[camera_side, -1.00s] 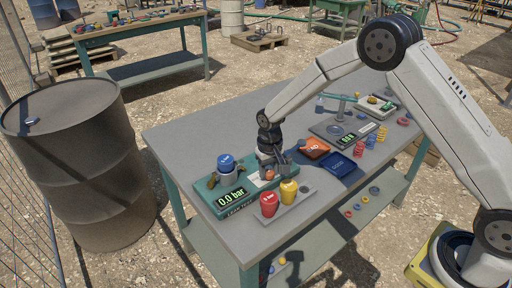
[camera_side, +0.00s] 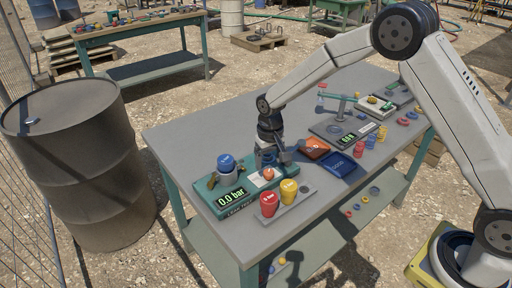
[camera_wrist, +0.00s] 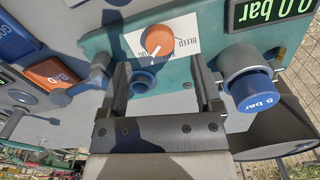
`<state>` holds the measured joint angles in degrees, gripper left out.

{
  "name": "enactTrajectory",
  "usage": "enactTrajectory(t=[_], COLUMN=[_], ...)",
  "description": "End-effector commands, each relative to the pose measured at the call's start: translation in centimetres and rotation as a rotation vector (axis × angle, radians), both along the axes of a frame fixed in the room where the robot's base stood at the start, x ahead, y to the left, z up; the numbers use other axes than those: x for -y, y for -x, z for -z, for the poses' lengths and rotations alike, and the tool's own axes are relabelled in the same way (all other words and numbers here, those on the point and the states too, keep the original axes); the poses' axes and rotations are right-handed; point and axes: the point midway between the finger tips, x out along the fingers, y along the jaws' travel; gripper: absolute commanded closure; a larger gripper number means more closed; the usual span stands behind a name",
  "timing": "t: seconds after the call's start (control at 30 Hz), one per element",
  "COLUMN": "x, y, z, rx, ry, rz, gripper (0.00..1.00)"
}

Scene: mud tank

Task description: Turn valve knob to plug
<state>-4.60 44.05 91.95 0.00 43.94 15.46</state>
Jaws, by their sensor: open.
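The valve knob is a round orange knob (camera_wrist: 158,40) with a white pointer line, on a white label (camera_wrist: 183,30) that reads BLEED on its right side. The pointer points down and left in the wrist view; the label's other word is partly covered. The knob also shows in the side view (camera_side: 268,174), on the teal test unit (camera_side: 207,187). My gripper (camera_wrist: 160,66) is open and empty, its fingers apart and short of the knob in the wrist view. In the side view my gripper (camera_side: 272,158) is just above the knob.
A blue 5 bar cap (camera_wrist: 255,92) stands close beside one finger. The display (camera_side: 231,198) reads 0.0 bar. A red weight (camera_side: 269,204) and a yellow weight (camera_side: 289,190) stand on a grey tray (camera_side: 290,208). Orange (camera_side: 315,147) and blue (camera_side: 338,165) bins lie right of the unit.

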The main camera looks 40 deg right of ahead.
Motion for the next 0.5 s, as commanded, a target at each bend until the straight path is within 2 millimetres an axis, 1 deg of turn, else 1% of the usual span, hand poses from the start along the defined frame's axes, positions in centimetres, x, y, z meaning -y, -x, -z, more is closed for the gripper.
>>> enactTrajectory(t=[0.03, 0.1, 0.23, 0.33, 0.5], x=[0.0, 0.0, 0.0, 0.0, 0.0], y=[-0.1, 0.0, 0.0, 0.0, 0.0], z=[-0.8, -1.7, -3.0, -3.6, -3.9], rx=[0.003, 0.003, 0.002, 0.001, 0.0], ry=[0.0, 0.0, -0.001, 0.0, 0.0], rz=[0.0, 0.0, 0.0, 0.0, 0.0], gripper=[0.17, 0.17, 0.17, 0.17, 0.17])
